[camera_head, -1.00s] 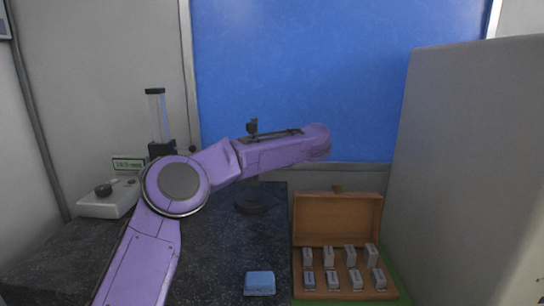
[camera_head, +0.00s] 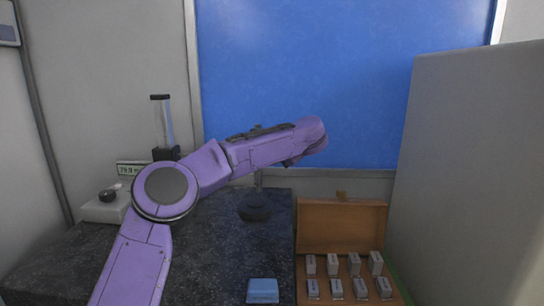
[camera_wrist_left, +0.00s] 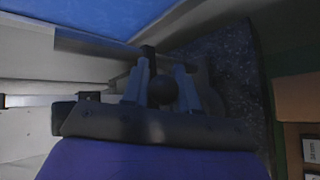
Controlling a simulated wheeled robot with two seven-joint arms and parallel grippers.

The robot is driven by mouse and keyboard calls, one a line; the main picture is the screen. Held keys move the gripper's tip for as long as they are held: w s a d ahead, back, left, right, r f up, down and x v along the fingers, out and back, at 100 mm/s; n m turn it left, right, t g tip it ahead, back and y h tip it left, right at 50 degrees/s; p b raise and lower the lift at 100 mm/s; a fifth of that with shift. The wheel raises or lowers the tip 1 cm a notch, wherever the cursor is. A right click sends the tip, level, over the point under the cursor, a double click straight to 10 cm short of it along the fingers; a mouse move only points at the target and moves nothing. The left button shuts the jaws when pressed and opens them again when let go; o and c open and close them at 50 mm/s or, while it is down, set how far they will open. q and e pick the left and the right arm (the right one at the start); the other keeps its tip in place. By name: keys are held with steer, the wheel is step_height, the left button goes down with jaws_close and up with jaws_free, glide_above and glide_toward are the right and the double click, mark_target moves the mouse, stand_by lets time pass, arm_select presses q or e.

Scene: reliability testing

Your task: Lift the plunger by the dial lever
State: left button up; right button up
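A dark stand with a round black base (camera_head: 255,207) and thin post stands on the granite plate; my purple left forearm hides its upper part, where the dial, plunger and lever cannot be made out. Dark parts (camera_head: 260,132) show just above the forearm; I cannot tell gripper from dial there. In the left wrist view my left gripper (camera_wrist_left: 160,88) has its two fingers apart. A round black knob (camera_wrist_left: 162,91) shows between them, with apparent gaps on both sides. I cannot tell whether it is the lever's end. My right gripper is not in view.
A white device with a black knob (camera_head: 107,196), display (camera_head: 131,169) and column (camera_head: 163,125) stands at left. A blue block (camera_head: 262,291) lies at the granite plate's (camera_head: 215,255) front. An open wooden box (camera_head: 342,222) with several grey blocks and a grey cabinet (camera_head: 465,170) stand right.

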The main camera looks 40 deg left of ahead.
arm_select(q)
steer(key=o, duration=0.3)
steer(key=shift+w+r, duration=0.2)
steer(key=shift+r, duration=0.15)
steer(key=shift+o, duration=0.2)
steer(key=b+v, duration=0.2)
steer(key=v, duration=0.8)
steer(key=shift+d+f+b, duration=0.2)
steer(key=shift+d+b, duration=0.1)
steer(key=shift+b, duration=0.1)
